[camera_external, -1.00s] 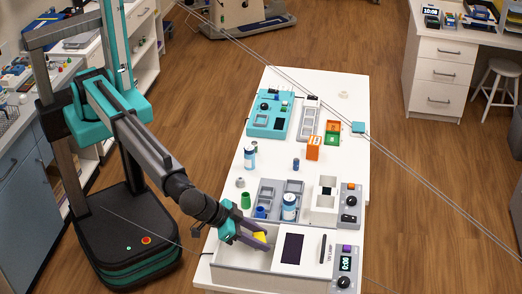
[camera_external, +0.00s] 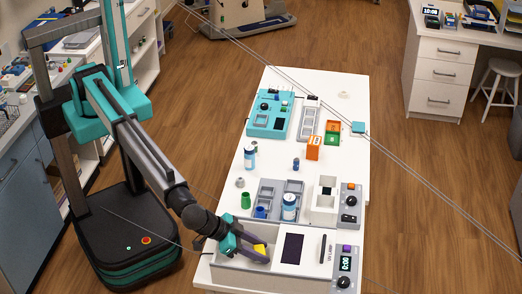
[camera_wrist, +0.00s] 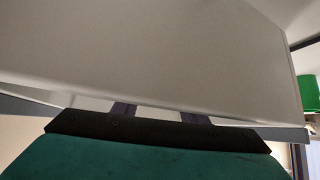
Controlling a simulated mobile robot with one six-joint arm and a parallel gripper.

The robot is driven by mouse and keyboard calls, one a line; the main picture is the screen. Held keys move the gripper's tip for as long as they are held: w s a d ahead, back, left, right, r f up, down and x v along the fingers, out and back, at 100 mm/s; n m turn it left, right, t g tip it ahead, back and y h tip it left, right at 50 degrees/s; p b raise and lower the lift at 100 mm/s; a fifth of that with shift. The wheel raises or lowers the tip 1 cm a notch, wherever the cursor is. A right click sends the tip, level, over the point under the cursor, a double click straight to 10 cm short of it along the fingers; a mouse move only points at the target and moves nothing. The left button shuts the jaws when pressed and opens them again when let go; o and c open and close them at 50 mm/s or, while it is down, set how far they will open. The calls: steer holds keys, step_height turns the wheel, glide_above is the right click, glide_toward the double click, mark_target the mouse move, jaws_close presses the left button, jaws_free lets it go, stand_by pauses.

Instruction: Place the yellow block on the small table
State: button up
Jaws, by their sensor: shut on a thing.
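The yellow block (camera_external: 259,248) is between the fingers of my gripper (camera_external: 260,254) at the front left of the long white table (camera_external: 268,160). My gripper is shut on the block, inside or just above the open left compartment of a white box (camera_external: 232,252); I cannot tell whether the block touches its floor. In the wrist view, a large pale surface fills most of the picture, and only the finger bases of my gripper (camera_wrist: 156,113) show. The block is hidden there. Which table is the small one is unclear.
Behind my gripper stand a grey tray (camera_external: 272,188), a blue-and-white bottle (camera_external: 289,201) and a green cup (camera_external: 246,200). A panel with a green display (camera_external: 345,263) adjoins the box. A white stool (camera_external: 497,88) stands at the far right. Thin cables cross the view.

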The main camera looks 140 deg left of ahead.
steer(key=shift+f, duration=0.2)
steer(key=shift+f, duration=0.15)
steer(key=o, duration=1.2)
steer(key=shift+c, duration=0.2)
steer(key=shift+r, duration=0.25)
steer(key=shift+s+d+r, duration=0.15)
steer(key=shift+d, duration=0.15)
steer(key=b+v, duration=0.3)
steer(key=v, duration=0.8)
steer(key=shift+r, duration=0.1)
